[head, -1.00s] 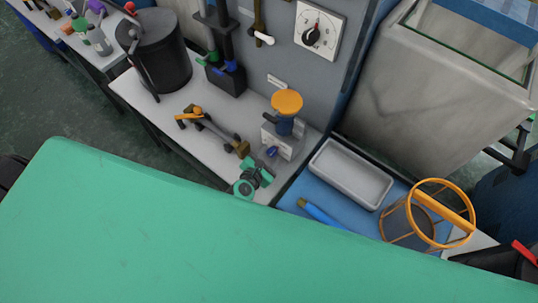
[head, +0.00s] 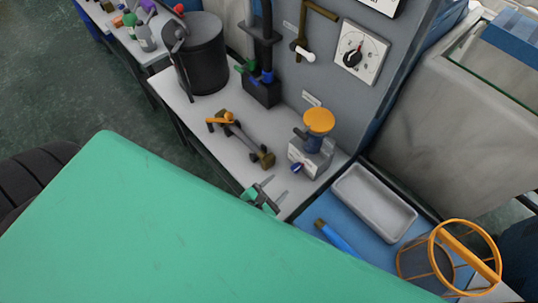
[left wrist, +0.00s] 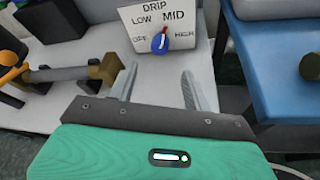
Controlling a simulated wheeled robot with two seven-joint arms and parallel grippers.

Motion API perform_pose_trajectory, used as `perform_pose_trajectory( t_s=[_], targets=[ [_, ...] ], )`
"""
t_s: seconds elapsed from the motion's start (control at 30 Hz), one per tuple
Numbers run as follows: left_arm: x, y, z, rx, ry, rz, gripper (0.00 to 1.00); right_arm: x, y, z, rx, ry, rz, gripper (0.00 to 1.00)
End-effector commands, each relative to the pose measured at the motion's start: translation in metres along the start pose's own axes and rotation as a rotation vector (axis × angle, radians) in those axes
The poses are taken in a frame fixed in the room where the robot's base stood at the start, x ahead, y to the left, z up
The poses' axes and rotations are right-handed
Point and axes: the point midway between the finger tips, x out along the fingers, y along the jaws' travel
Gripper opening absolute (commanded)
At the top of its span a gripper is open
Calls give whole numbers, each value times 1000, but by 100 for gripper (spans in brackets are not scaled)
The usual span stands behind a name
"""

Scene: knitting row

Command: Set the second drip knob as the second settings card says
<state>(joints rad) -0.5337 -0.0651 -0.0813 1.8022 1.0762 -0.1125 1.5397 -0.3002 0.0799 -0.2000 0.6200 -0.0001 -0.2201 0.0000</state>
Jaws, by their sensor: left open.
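A drip unit (head: 308,158) with an orange round top stands on the white bench in the head view. Its blue drip knob (head: 297,168) is on the front face. In the left wrist view the knob (left wrist: 160,42) sits on a white dial plate (left wrist: 140,40) marked OFF, LOW, MID and HIGH; its red mark points up, slightly right, toward MID. My left gripper (head: 277,187) is open and empty, in front of the unit and apart from the knob. Its two fingers (left wrist: 159,70) point toward the dial plate. I cannot make out a readable settings card. My right gripper is not in view.
An orange-handled lever (head: 240,135) lies left of the unit. A grey tray (head: 374,202) and a blue-handled tool (head: 338,238) are on the blue surface at right, with an orange wire basket (head: 465,255). A wall dial (head: 361,53) is above. My green arm covers the lower left.

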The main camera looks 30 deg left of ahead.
Motion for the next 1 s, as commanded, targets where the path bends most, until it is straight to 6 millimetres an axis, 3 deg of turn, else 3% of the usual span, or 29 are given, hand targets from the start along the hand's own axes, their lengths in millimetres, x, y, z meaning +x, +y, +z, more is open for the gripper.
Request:
perform_pose_trajectory(
  t_s=[0.1, 0.3, 1.0],
  targets=[
    [-18, -1, -2, 0, 1, -1, 50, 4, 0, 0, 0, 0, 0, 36],
    [-34, 0, 0, -1, 0, 0, 50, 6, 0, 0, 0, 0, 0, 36],
    [-36, 0, 3, 25, -6, -12, 50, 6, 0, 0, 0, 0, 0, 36]
  ],
)
